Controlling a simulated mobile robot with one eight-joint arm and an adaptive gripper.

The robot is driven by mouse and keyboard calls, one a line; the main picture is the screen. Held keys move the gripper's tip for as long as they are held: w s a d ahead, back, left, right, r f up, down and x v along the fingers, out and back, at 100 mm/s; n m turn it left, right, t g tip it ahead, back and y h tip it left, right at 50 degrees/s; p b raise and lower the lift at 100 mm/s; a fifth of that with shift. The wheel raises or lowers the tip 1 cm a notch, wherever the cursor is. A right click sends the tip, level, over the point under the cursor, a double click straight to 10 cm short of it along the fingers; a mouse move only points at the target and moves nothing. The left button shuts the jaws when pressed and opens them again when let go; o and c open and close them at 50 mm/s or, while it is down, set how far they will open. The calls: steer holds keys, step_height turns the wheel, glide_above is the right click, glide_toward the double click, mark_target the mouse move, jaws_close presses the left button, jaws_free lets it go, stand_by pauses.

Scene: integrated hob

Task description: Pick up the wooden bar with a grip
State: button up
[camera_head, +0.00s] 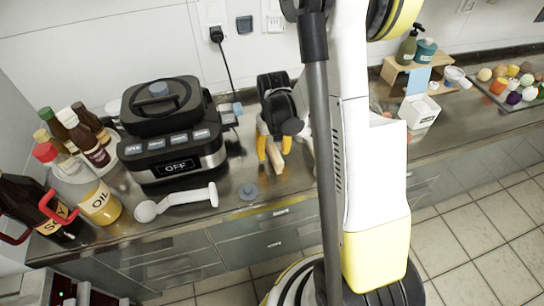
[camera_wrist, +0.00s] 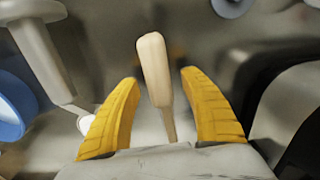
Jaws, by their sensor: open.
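The wooden bar (camera_wrist: 154,66) is a pale, rounded piece that narrows to a thinner end, seen in the wrist view between the two yellow fingers of my gripper (camera_wrist: 158,105). The fingers are open, one on each side of the bar, with gaps on both sides. In the head view my gripper (camera_head: 270,148) points down at the counter, and part of the wooden bar (camera_head: 277,157) shows between its yellow fingers. How far the fingertips are above the counter is hard to tell.
A black cooking appliance (camera_head: 170,135) stands left of my gripper, with a white ladle-like utensil (camera_head: 177,202) in front. Bottles, including an oil bottle (camera_head: 98,203), stand far left. A small grey disc (camera_head: 249,191) lies near the counter's front edge. A white container (camera_head: 418,111) stands at right.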

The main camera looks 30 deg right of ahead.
steer(key=shift+f, duration=0.15)
steer(key=shift+c, duration=0.5)
jaws_close()
step_height(320, 180, up, 4)
steer(key=p, duration=0.2)
steer(key=shift+p, duration=0.35)
steer(key=s+d+r+p, duration=0.4)
steer(key=s+d+r, duration=0.3)
steer(key=s+d, duration=0.1)
steer(key=shift+s, duration=0.3)
